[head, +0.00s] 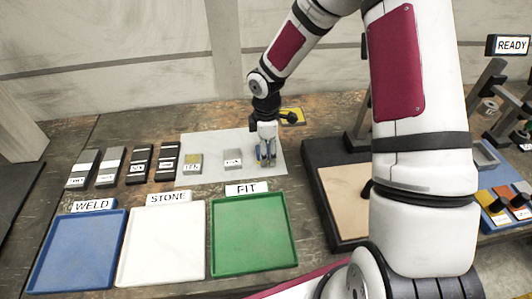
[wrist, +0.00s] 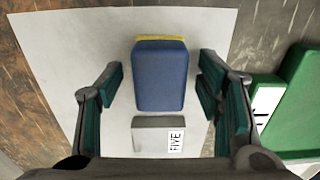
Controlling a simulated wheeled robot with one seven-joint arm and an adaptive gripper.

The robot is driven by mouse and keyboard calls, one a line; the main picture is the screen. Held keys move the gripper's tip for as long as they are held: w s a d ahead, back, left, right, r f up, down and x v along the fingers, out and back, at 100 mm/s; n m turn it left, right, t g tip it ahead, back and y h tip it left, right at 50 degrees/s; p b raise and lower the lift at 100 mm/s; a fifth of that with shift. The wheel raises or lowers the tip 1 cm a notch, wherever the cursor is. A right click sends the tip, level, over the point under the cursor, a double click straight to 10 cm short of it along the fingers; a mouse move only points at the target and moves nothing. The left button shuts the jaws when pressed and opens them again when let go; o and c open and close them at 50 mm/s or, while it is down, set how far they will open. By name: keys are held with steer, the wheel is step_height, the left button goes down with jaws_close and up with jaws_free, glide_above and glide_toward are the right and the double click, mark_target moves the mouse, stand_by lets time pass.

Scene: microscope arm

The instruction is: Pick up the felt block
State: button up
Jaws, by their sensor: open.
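A block with a blue top and a yellow edge (wrist: 160,78), which looks like the felt block, lies on a pale sheet in the wrist view. My gripper (wrist: 160,82) is open, with one teal-padded finger on each side of the block and a gap on both sides. In the head view my gripper (head: 265,158) points down over the right part of the pale sheet and largely hides the block. I cannot tell how far the fingertips are above the sheet.
A grey block labelled FIVE (wrist: 152,135) lies close beside the blue block. Several labelled blocks stand further left. Blue (head: 45,286), white (head: 135,280) and green (head: 222,272) trays line the front. A dark-framed board (head: 325,236) is to the right.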

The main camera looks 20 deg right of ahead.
steer(key=c, duration=1.3)
steer(key=shift+c, duration=0.2)
steer(key=shift+r, duration=0.5)
steer(key=r, duration=0.1)
steer(key=s+r, duration=0.1)
steer(key=shift+a+r, duration=0.2)
steer(key=shift+r, duration=0.15)
steer(key=s+a, duration=0.2)
steer(key=s, duration=0.2)
steer(key=s+a, duration=0.2)
steer(key=s, duration=0.2)
steer(key=s+a+r, duration=0.1)
steer(key=s+a, duration=0.1)
steer(key=s, duration=0.2)
steer(key=shift+s+r, duration=0.1)
steer(key=shift+s+a, duration=0.3)
steer(key=shift+s, duration=0.3)
